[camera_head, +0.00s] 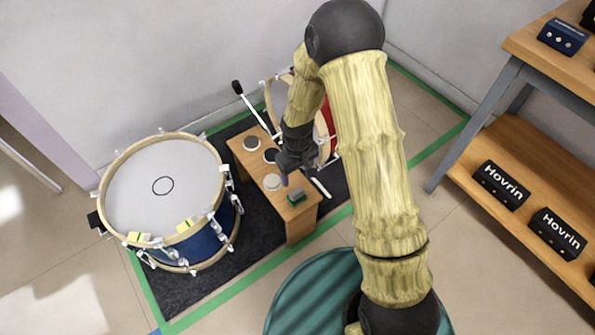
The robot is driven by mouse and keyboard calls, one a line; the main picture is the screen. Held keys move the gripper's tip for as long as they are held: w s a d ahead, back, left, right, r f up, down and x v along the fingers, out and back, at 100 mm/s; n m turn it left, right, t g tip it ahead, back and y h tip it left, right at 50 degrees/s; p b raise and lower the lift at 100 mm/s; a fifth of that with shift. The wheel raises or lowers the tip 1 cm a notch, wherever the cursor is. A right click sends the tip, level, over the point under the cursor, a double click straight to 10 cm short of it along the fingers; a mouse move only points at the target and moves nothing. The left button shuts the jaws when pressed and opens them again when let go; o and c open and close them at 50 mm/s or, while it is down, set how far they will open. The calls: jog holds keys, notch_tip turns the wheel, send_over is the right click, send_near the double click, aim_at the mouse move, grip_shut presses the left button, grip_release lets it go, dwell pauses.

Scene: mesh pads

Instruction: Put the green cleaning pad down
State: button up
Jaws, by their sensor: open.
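The green cleaning pad (296,198), a small block with a greyish top and green lower part, rests on the near end of the small wooden bench (300,216). My gripper (285,180) hangs over the bench, open, just behind the pad in the picture. The pad shows apart from the fingers. Nothing can be seen held between the fingers, though they are small and dark here. My arm comes down from the upper middle and hides part of the area behind the bench.
Several round pads, white and dark, lie on the bench, such as a white one (272,182). A blue drum (200,238) with yellow-green blocks on it stands left. A red drum is partly hidden behind my arm. A wooden shelf (480,150) with black boxes stands right. Green tape edges the dark mat.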

dwell(0.3)
jog(key=s+d+r+m+t, duration=0.1)
jog(key=s+d+r+m, duration=0.2)
jog(key=s+d+r, duration=0.3)
jog(key=s+d+r+m+t, duration=0.1)
jog(key=s+d+r+m, duration=0.2)
jog(key=r, duration=1)
jog(key=s+d, duration=0.3)
jog(key=d, duration=0.1)
jog(key=shift+s+d+r+m+t, duration=0.2)
jog(key=shift+m+t, duration=0.1)
jog(key=shift+m, duration=0.1)
jog(key=shift+w, duration=0.1)
jog(key=w+p+v, duration=0.3)
jog(key=p+v, duration=1)
jog(key=w+r+p+v, duration=0.1)
jog(key=w+p+v, duration=0.1)
jog(key=p+v, duration=1.1)
jog(key=w+r+p+v, duration=0.1)
jog(key=w+p+v, duration=0.2)
jog(key=p+v, duration=1)
jog(key=shift+w+p, duration=0.4)
jog(key=shift+p, duration=0.15)
